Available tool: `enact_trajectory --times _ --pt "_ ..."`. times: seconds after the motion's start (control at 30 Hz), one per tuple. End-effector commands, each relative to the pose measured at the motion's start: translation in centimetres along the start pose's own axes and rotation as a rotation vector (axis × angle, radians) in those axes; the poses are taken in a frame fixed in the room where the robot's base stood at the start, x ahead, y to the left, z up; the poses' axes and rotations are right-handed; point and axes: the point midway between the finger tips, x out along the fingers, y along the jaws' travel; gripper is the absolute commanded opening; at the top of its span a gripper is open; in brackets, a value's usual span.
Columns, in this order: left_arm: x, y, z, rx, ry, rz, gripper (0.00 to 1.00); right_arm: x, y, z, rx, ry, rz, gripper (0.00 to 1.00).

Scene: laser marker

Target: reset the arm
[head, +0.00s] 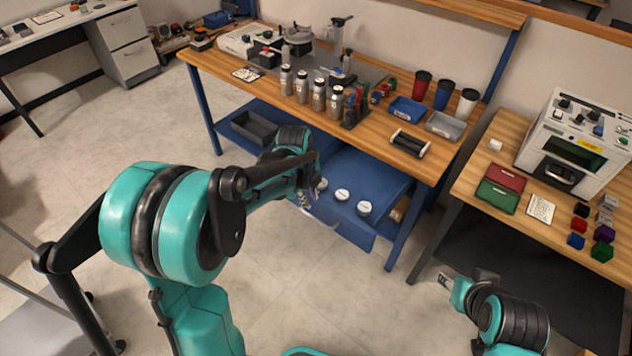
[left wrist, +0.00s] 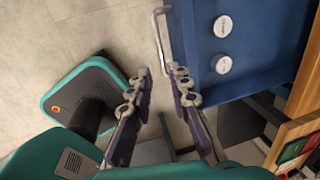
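My left gripper (head: 308,192) hangs in front of the blue drawer (head: 350,236) under the wooden workbench. My right gripper (head: 447,280) is low at the right, over the floor, and too small to judge.
The workbench (head: 400,165) holds several silver bottles (head: 302,86), cups, blue and grey trays and a black roller-like item (head: 409,142). The right table carries a white laser machine (head: 575,150), red and green folders and coloured cubes. Floor (head: 290,270) is open in front.

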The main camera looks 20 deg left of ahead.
Motion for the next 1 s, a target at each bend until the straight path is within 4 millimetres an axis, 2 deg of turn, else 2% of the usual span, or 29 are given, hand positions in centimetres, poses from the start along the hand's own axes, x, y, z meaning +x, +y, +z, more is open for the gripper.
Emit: enact_trajectory --times 0.23,0.37,0.47,0.6,0.7,0.9,1.0 --pt "-0.3 0.1 -0.1 -0.02 -0.003 -0.004 0.19 0.0 0.0 0.0 0.0 0.0 0.0 0.4" --pt "-2.4 1.0 -1.0 -0.166 -0.019 -0.035 0.19 0.0 0.0 0.0 0.0 0.0 0.0 0.4" --pt "-5.0 2.4 -2.3 -0.387 -0.034 -0.088 0.19 0.0 0.0 0.0 0.0 0.0 0.0 0.4" --pt "-8.5 5.1 -4.3 -0.765 -0.028 -0.187 0.19 0.0 0.0 0.0 0.0 0.0 0.0 0.4" --pt "-10.2 7.3 -5.6 -1.033 0.0 -0.262 0.19 0.0 0.0 0.0 0.0 0.0 0.0 0.4" --pt "-11.8 11.3 -7.8 -1.516 0.115 -0.391 0.19 0.0 0.0 0.0 0.0 0.0 0.0 0.4" --pt "-12.0 12.7 -8.4 -1.687 0.174 -0.431 0.19 0.0 0.0 0.0 0.0 0.0 0.0 0.4"
